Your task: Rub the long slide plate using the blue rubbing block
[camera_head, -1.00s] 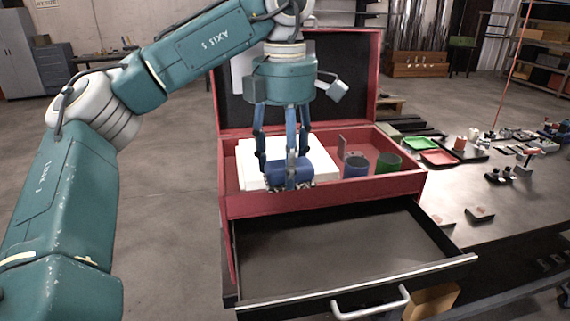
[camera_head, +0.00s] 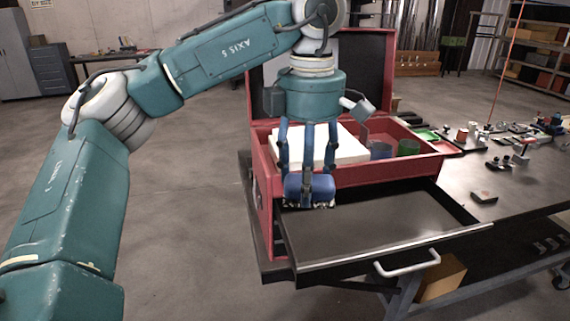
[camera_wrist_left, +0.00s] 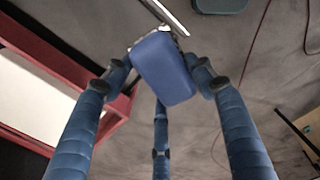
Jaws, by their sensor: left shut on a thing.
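My left gripper (camera_head: 308,178) is shut on the blue rubbing block (camera_head: 308,190) and points down. The block overlaps the red toolbox's front left wall and the back left of the open drawer in the head view; its exact height above them is unclear. In the left wrist view the blue block (camera_wrist_left: 165,70) sits between my gripper's fingers, in front of a grey surface. A bright metal strip (camera_wrist_left: 166,16) shows beyond it; I cannot tell what it is. I cannot pick out the long slide plate with certainty. My right gripper does not show.
The red toolbox (camera_head: 400,170) has its lid up and its dark drawer (camera_head: 390,225) pulled out. The dark workbench (camera_head: 510,190) extends right with small parts.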

